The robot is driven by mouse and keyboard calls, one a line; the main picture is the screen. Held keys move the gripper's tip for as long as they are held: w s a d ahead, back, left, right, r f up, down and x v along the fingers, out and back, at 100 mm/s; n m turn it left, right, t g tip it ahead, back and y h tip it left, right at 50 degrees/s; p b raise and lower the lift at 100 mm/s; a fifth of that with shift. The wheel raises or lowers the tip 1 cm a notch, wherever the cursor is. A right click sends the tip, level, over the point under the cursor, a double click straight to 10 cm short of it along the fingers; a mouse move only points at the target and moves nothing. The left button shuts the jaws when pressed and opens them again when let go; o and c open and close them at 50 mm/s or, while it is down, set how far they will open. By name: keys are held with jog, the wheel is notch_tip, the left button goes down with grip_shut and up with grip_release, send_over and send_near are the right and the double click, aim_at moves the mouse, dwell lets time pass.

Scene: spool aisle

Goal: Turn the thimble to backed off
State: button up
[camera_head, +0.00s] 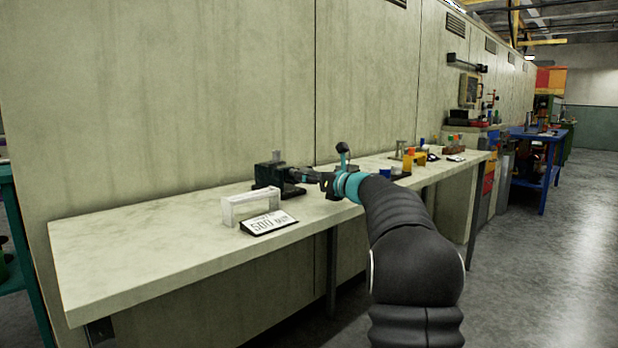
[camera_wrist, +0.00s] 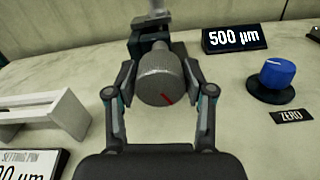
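The thimble (camera_wrist: 160,82) is a grey knurled cylinder with a short red line on its front face, in the middle of the wrist view. The line points toward the lower right. A dark stand (camera_wrist: 148,40) is behind it. My gripper (camera_wrist: 162,72) has one finger on each side of the thimble, with the tips close to its sides. I cannot tell whether they touch it. In the head view my gripper (camera_head: 316,178) reaches the dark device (camera_head: 272,172) on the bench, and my arm hides part of this area.
A pale bench (camera_head: 130,255) runs along the wall. A white bracket-shaped block (camera_head: 236,210) and a setting pin card (camera_head: 268,223) stand left. The wrist view shows a "500 µm" sign (camera_wrist: 236,38), a blue knob (camera_wrist: 277,73) and a ZERO label (camera_wrist: 292,116). The bench's left end is clear.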

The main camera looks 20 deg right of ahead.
jog(key=c, duration=0.5)
jog(key=shift+n, duration=0.3)
jog(key=n+b, duration=0.4)
jog(key=n, duration=0.1)
jog(key=shift+f, duration=0.15)
jog(key=n+b, duration=0.4)
jog(key=n, duration=0.2)
jog(key=shift+n, duration=0.3)
jog(key=n+b, duration=0.1)
jog(key=n, duration=0.5)
jog(key=shift+a, duration=0.1)
jog(key=n, duration=0.4)
jog(key=shift+n, duration=1.9)
